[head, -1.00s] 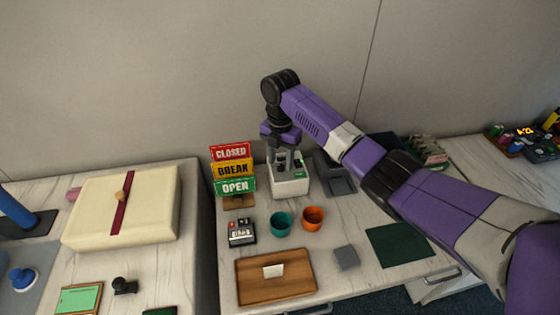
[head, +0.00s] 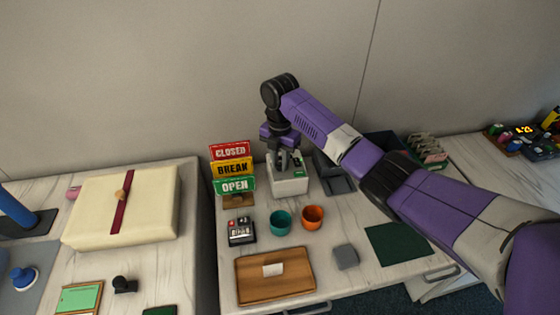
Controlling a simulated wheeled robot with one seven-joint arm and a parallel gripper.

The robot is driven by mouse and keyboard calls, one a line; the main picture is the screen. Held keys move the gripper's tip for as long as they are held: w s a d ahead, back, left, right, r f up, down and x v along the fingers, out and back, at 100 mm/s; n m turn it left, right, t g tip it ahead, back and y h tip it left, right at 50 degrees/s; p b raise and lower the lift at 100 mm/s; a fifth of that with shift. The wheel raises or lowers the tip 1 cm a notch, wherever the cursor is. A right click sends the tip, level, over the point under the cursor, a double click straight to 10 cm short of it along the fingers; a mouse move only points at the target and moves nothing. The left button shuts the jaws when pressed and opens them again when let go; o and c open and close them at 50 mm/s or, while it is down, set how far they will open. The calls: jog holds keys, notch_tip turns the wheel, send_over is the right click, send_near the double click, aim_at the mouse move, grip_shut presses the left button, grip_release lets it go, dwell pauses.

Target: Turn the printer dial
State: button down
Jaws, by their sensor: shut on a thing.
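The printer (head: 289,186) is a small pale box at the back of the middle counter, just right of the stacked signs. My gripper (head: 289,163) points down at the top of the printer and is shut on the dial there. The dial itself is hidden by the fingers and too small to make out. A small green patch shows on the printer's front right.
CLOSED, BREAK and OPEN signs (head: 233,169) stand close left of the printer. A grey tray (head: 338,184) is close on its right. Teal (head: 280,223) and orange (head: 312,217) cups stand in front. A wooden tray (head: 303,290) lies nearer.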

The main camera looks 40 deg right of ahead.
jog(key=shift+r, duration=0.1)
jog(key=m+p, duration=0.3)
jog(key=m, duration=0.1)
jog(key=shift+r+m, duration=0.1)
jog(key=shift+m, duration=0.3)
jog(key=m+p, duration=0.2)
jog(key=m, duration=0.2)
jog(key=shift+m+p, duration=0.3)
jog(key=shift+p, duration=0.1)
jog(key=m+p, duration=0.2)
jog(key=m, duration=0.3)
jog(key=shift+m+p, duration=0.55)
jog(key=shift+m, duration=1.95)
jog(key=c, duration=1.2)
grip_release()
jog(key=shift+c, duration=0.2)
